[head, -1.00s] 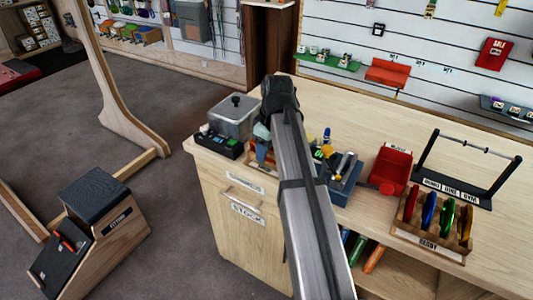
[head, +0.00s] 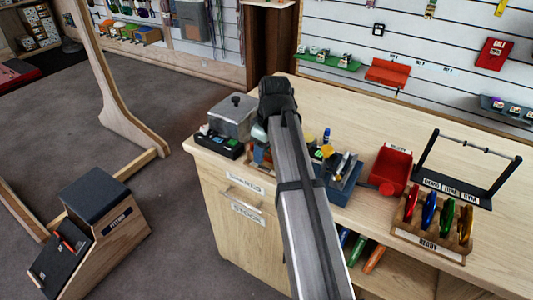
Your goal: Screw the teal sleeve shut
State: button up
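I cannot make out a teal sleeve in the head view. My arm reaches over the counter and its black joint (head: 277,98) covers the spot beyond it. A small grey-teal shape (head: 258,132) shows at the left of that joint; I cannot tell what it is. My gripper's fingers are hidden behind the arm, so neither their opening nor anything between them shows. A wooden rack (head: 420,241) labelled READY stands at the right of the counter. It holds a red carabiner (head: 411,202), a blue one (head: 429,210), a green one (head: 447,217) and a gold one (head: 465,223).
A grey lidded box (head: 232,117) and a black tray (head: 218,145) stand left of my arm. A blue holder with tools (head: 342,190), a red bin (head: 390,168) and a black stand with a bar (head: 474,152) stand right of it. The counter's back middle (head: 350,112) is clear.

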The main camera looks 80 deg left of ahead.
jog(key=shift+r, duration=1.35)
jog(key=shift+w+a, duration=0.45)
jog(key=shift+f, duration=0.1)
jog(key=shift+f, duration=1.35)
